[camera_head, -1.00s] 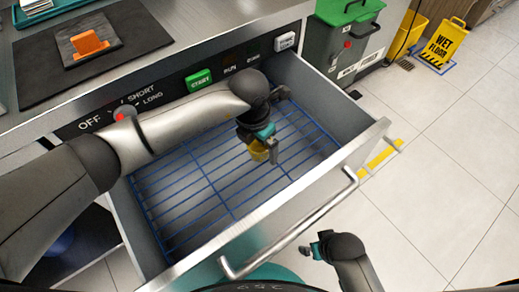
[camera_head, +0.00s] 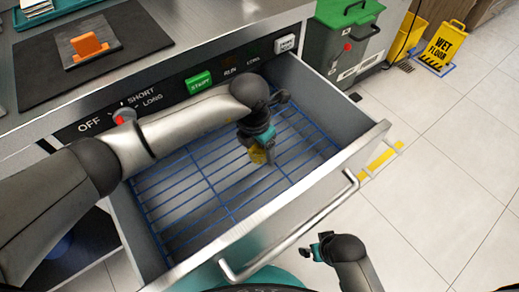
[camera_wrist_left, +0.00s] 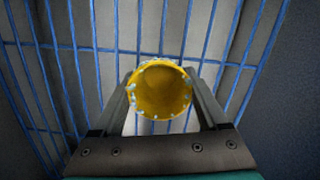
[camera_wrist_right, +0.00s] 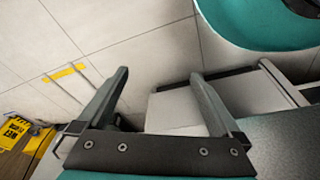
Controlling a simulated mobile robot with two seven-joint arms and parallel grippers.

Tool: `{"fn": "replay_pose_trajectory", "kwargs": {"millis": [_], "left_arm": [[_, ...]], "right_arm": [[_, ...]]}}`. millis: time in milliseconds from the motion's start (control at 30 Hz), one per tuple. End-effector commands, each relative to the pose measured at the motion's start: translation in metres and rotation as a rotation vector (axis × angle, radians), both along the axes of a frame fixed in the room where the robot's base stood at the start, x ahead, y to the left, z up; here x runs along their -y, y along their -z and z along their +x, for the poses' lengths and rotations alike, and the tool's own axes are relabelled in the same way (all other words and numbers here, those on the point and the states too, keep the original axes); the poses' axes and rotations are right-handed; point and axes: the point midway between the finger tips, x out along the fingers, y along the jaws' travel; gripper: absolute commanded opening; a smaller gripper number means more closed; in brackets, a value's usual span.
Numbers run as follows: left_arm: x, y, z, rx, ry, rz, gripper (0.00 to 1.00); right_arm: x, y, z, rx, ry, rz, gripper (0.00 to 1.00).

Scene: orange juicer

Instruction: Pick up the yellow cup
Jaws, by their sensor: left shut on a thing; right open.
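The yellow cup (camera_head: 257,155) is at my left gripper (camera_head: 262,148), over the open drawer with the blue wire rack (camera_head: 200,188). In the left wrist view the round yellow cup (camera_wrist_left: 162,89) sits between the two fingers of my left gripper (camera_wrist_left: 163,85), which are shut on it. Blue rack bars show behind the cup; I cannot tell whether it touches them. The gripper partly hides the cup in the head view. My right gripper (camera_head: 318,246) is outside the drawer, near its handle. In the right wrist view its fingers (camera_wrist_right: 160,85) are apart and empty.
The drawer's front wall and handle (camera_head: 300,226) lie between my two grippers. The panel above has a green START button (camera_head: 199,82) and a red-tipped knob (camera_head: 124,115). A green-lidded bin (camera_head: 342,45) and a wet-floor sign (camera_head: 441,46) stand at the upper right.

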Motion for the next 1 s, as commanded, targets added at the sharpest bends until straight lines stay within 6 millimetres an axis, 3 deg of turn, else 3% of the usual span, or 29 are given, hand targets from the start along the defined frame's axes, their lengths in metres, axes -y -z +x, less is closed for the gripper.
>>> {"fn": "replay_pose_trajectory", "kwargs": {"millis": [100,567,767,1000], "left_arm": [[0.0,0.0,0.0,0.001,0.0,-0.001,0.22],[0.0,-0.011,0.001,0.001,0.0,0.0,0.21],[0.0,-0.035,0.001,0.002,0.0,-0.001,0.21],[0.0,-0.08,0.001,0.004,0.0,-0.001,0.21]], "right_arm": [[0.0,0.0,0.0,0.0,0.0,0.0,1.0],[0.001,0.003,-0.003,-0.001,0.0,0.0,1.0],[0.007,0.022,-0.011,-0.017,-0.002,-0.01,1.0],[0.021,0.048,-0.027,-0.019,-0.006,-0.026,1.0]]}}
